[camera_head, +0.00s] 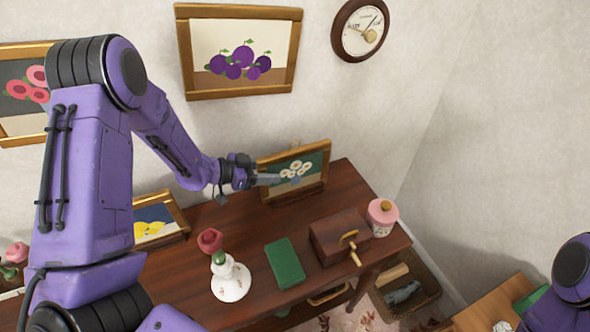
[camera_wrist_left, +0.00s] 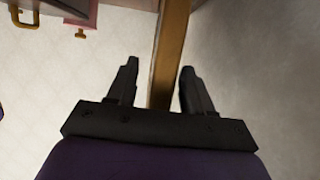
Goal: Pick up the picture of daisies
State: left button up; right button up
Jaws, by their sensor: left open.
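The picture of daisies (camera_head: 313,162), white flowers on dark green in a gold-brown wooden frame, stands upright on the wooden desk (camera_head: 215,235) against the wall. My left gripper (camera_head: 270,180) is at its left side, with the fingers over the lower left part of the frame in the head view. In the left wrist view, a wooden frame edge (camera_wrist_left: 172,45) runs between the two open fingers of my left gripper (camera_wrist_left: 159,68). Whether the fingers touch it cannot be told. My right arm's purple link shows at the lower right of the head view; its gripper is out of view.
A lemon picture (camera_head: 155,218), a vase with a red flower (camera_head: 229,280), a green book (camera_head: 285,263), a wooden box (camera_head: 338,238) and a pink jar (camera_head: 382,217) stand on the desk. A plum picture (camera_head: 241,52) and clock (camera_head: 360,29) hang above.

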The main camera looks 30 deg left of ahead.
pick_arm(q)
jog(key=shift+w+d+f, duration=0.15)
jog(key=shift+w+d, duration=0.05)
jog(key=shift+w, duration=0.1)
grip_shut()
